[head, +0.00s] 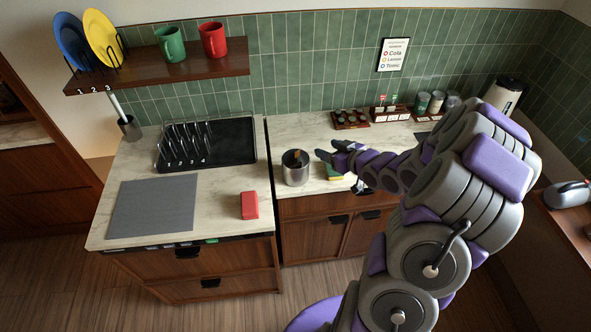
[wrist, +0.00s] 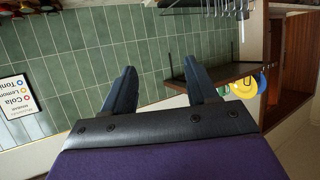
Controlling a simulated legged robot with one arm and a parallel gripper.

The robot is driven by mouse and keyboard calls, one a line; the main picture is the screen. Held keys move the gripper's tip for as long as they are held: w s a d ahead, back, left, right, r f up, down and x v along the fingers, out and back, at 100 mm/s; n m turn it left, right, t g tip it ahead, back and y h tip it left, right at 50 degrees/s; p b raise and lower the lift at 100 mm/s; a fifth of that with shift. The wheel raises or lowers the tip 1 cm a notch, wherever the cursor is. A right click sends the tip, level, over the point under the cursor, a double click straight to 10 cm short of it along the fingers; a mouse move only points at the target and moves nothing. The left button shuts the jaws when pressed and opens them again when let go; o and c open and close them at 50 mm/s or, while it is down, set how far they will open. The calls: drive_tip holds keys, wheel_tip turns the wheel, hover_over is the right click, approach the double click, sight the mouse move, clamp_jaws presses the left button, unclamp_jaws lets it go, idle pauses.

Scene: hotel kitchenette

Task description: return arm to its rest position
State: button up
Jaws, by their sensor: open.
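My arm stretches in from the right in the head view, over the right-hand counter. My gripper (head: 330,150) points left, above and just right of a metal canister (head: 295,169) with a brown item inside. In the wrist view, the two dark fingers of my gripper (wrist: 160,68) stand apart with nothing between them. The wrist view looks at the green tiled wall, with the picture turned over.
The left counter holds a black dish rack (head: 240,140), a grey mat (head: 152,208) and a red block (head: 249,205). A wall shelf (head: 200,67) carries plates and mugs. Jars (head: 437,101) and a kettle (head: 505,95) stand behind my arm. A ledge (head: 570,220) is at the right.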

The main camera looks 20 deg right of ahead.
drive_tip(key=shift+s+d+r, duration=0.3)
drive_tip(key=shift+s+d, duration=0.2)
drive_tip(key=shift+s, duration=0.35)
drive_tip(key=shift+d, duration=0.1)
drive_tip(key=shift+a, duration=0.2)
drive_tip(key=s+a+r+g+h+b, duration=0.1)
drive_tip(key=s+a+g+b, duration=0.2)
drive_tip(key=s+a+g, duration=0.2)
drive_tip(key=s+a+r+m+g+h+b, duration=0.1)
drive_tip(key=s+a+g+b, duration=0.2)
drive_tip(key=s+a, duration=0.8)
drive_tip(key=s+a+m+g+b, duration=0.1)
drive_tip(key=s+a+g+b, duration=0.2)
drive_tip(key=s, duration=1.5)
drive_tip(key=a+g, duration=0.4)
drive_tip(key=a, duration=0.1)
drive_tip(key=shift+s+r+h+b, duration=0.25)
drive_tip(key=shift+r+h+b, duration=0.05)
drive_tip(key=shift+r+h, duration=0.1)
